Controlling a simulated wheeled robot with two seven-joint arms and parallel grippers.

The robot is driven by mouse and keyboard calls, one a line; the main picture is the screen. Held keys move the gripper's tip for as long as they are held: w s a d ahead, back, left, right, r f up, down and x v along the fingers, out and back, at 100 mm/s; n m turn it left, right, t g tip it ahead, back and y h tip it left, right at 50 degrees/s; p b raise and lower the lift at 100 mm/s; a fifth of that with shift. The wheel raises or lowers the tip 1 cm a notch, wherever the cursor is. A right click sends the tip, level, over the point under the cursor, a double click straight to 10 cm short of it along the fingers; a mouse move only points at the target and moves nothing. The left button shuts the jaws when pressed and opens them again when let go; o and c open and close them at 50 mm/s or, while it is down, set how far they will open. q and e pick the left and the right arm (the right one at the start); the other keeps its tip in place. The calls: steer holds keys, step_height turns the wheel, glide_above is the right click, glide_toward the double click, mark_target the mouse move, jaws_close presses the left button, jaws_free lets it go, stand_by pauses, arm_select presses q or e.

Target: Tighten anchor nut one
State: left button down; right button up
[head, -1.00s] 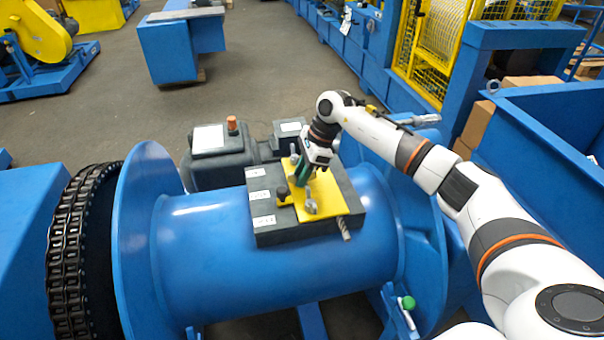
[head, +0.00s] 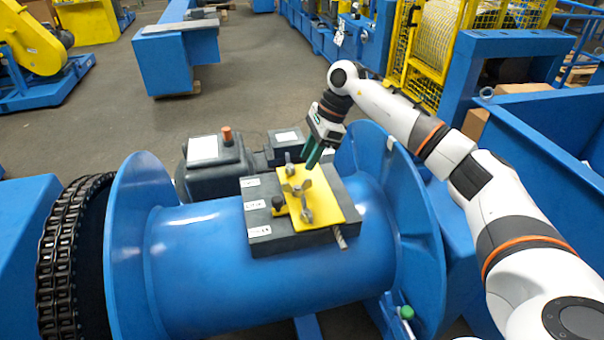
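A yellow plate (head: 325,207) lies on a dark grey block (head: 262,220) on top of the blue drum. Grey winged nuts stand in a row on the plate: a far one (head: 289,169), a middle one (head: 302,187) and a near one (head: 306,215). I cannot tell which is anchor nut one; the white labels on the block are too small to read. My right gripper (head: 312,161) hangs above the plate's far right edge, pointing down, apart from the nuts. Its green fingers overlap from this angle, so their gap is hidden. Nothing shows held. My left gripper is out of view.
A dark knob (head: 278,205) stands at the plate's left edge. A rope end (head: 340,237) sticks out at the block's near right corner. The blue drum (head: 200,260) has tall flanges on both sides. A dark motor housing (head: 213,165) stands behind it.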

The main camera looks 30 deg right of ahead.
steer(key=v, duration=0.3)
steer(key=shift+d+r, duration=0.15)
steer(key=shift+r, duration=0.1)
stand_by(0.4)
